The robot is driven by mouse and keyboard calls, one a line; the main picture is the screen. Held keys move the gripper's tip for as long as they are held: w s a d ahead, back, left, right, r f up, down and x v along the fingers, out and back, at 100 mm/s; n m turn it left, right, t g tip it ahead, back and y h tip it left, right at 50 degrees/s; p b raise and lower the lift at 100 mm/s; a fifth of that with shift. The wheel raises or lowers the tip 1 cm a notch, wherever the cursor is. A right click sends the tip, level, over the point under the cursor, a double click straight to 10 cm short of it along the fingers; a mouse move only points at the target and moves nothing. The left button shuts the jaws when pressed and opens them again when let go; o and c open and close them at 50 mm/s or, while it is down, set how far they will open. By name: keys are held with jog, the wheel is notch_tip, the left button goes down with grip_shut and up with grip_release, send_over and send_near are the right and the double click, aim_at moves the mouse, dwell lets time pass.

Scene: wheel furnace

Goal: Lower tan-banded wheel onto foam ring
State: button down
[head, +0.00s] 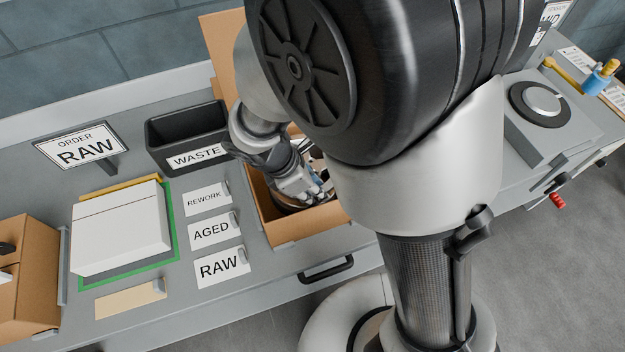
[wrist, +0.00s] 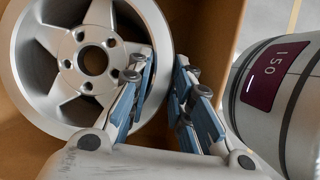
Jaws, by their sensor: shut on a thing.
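A silver five-spoke wheel (wrist: 95,60) fills the left of the wrist view, inside a cardboard box. No tan band shows on its visible face. My gripper (wrist: 168,85) has its blue-padded fingers on either side of the wheel's right rim and is shut on it. In the head view my gripper (head: 314,190) reaches down into the open cardboard box (head: 285,240), and my arm hides most of the wheel. A dark round ring with a pale disc (head: 540,103) lies on the right bench; I cannot tell if it is the foam ring.
A black WASTE bin (head: 185,130) stands left of the box. A white box (head: 120,228) and small label cards (head: 215,230) lie further left. Box walls surround my gripper closely. A grey cylinder with a purple label (wrist: 275,85) is close on the right; I cannot tell what it is.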

jog(key=shift+f+b, duration=0.4)
jog(key=shift+f, duration=0.2)
dwell(0.5)
jog(key=c, duration=1.4)
grip_release()
jog(key=shift+o, duration=0.5)
jog(key=o, duration=0.5)
jog(key=v, duration=1.2)
jog(key=shift+d, duration=0.1)
